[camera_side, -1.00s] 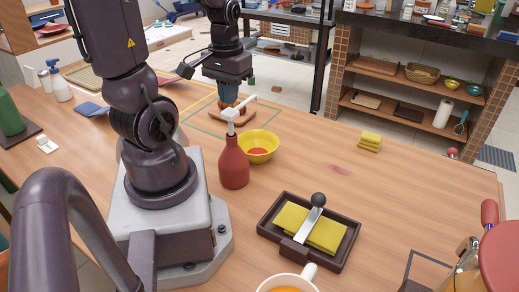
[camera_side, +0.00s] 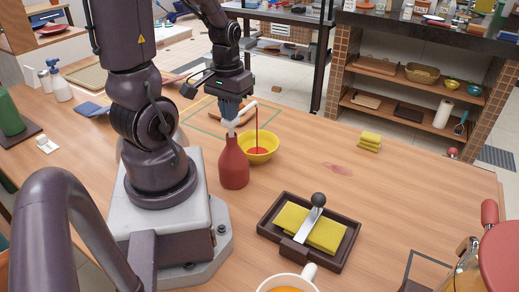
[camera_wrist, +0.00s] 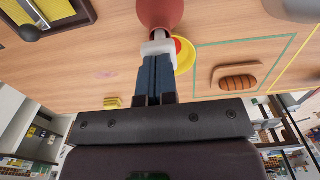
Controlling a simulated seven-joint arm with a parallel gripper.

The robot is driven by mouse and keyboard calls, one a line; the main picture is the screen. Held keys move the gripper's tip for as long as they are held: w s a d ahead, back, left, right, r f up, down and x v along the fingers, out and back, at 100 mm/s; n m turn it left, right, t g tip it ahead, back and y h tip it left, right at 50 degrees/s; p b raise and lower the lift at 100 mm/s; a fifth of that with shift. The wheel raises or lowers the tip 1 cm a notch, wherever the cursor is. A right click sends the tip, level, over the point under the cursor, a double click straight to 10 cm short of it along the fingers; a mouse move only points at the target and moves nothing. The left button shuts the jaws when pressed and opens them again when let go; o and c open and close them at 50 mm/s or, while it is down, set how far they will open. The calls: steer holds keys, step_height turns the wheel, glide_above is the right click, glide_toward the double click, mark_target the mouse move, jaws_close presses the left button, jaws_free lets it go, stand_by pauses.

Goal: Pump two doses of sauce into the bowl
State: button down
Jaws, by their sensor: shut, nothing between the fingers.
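The red sauce bottle (camera_side: 234,165) stands upright on the table, with its white pump head (camera_side: 232,126) on top. The yellow bowl (camera_side: 262,150) sits just behind and to the right of the bottle. A thin red stream of sauce (camera_side: 257,130) falls from the pump's spout into the bowl, where red sauce shows inside. My gripper (camera_side: 232,108) is shut and empty, its fingertips pressing on top of the pump head. In the wrist view the blue fingers (camera_wrist: 157,65) are together against the white pump, hiding part of the bowl (camera_wrist: 185,55).
A dark tray (camera_side: 265,229) with yellow cloths and a black-knobbed lever stands in front right. Yellow sponges (camera_side: 370,142) lie at the right. A bread item on a board (camera_wrist: 238,82) is behind the bowl.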

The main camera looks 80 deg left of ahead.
steer(key=shift+f, duration=0.3)
steer(key=shift+r, duration=2.45)
steer(key=shift+r, duration=3)
